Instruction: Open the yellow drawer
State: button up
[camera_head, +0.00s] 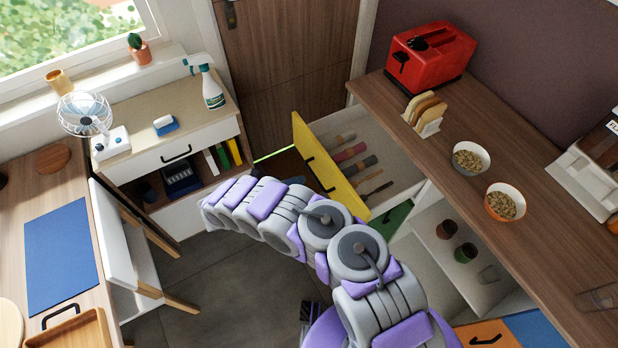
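The yellow drawer (312,147) stands pulled out from under the right-hand counter. Its yellow front is well away from the cabinet, and a dark handle shows on its outer face. Several long-handled utensils (350,153) lie inside its white interior. My grey and purple arm (265,208) reaches up from the bottom and bends left, crossing in front of the drawer's lower area. I cannot make out my gripper's fingers; they seem hidden behind the arm. Whether anything touches the drawer handle does not show.
A green front (393,219) is below the yellow drawer, beside open shelves with cups. The counter (545,200) bears a red toaster (430,55), bread and two bowls. A white chair (128,245) stands left. The grey floor (235,275) between is clear.

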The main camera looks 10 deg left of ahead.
jog(key=v, duration=1)
jog(key=shift+p, duration=0.45)
jog(key=w+d+r+m+g+h, duration=0.1)
jog(key=w+d+r+m+g, duration=0.25)
jog(key=d+r+m, duration=0.65)
jog(key=w+d+r+m+g, duration=0.3)
jog(key=d+r+m+g, duration=0.25)
jog(key=d+r, duration=0.8)
jog(key=s+d+r+m+g+y, duration=0.2)
jog(key=s+d+r+m+y, duration=0.1)
jog(key=s+d+r+m, duration=0.45)
jog(key=s+d+r+m+g+y, duration=0.2)
jog(key=s+d+r+m+y, duration=0.3)
jog(key=s+m, duration=0.5)
jog(key=s+a+m+t+y, duration=0.1)
jog(key=s+m+y, duration=0.2)
jog(key=s, duration=0.6)
jog(key=s+a+m+t+y, duration=0.1)
jog(key=s+a+m+y, duration=0.1)
jog(key=s+m, duration=0.5)
jog(key=shift+s+a+r+y, duration=0.3)
jog(key=shift+s+y, duration=0.1)
jog(key=shift+s, duration=0.85)
